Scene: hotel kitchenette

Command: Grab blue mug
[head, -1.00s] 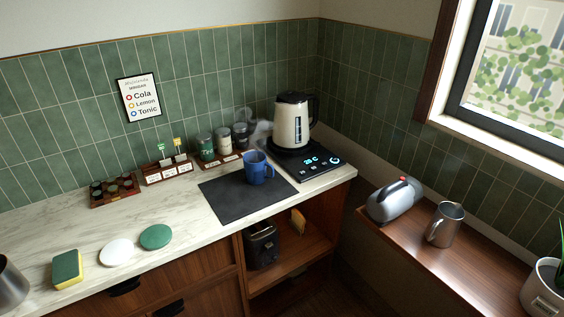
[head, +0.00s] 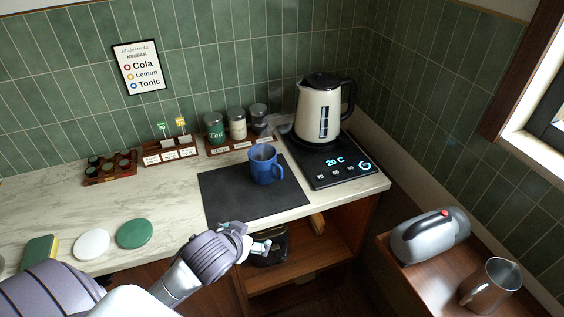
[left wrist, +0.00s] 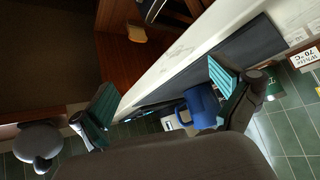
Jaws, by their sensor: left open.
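The blue mug (head: 263,166) stands upright on the dark mat (head: 228,203) on the counter, its handle to the right in the head view. My left gripper (head: 259,238) is in front of the counter's front edge, nearer than the mug and apart from it. In the left wrist view the open, empty jaws (left wrist: 160,95) show teal pads, and the blue mug (left wrist: 202,104) appears beyond them, close to the right finger in the picture and partly hidden by my gripper's body. My right gripper is not in view.
A cream kettle (head: 319,108) stands on a black base (head: 335,168) right of the mat. Canisters (head: 237,124) stand behind the mug.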

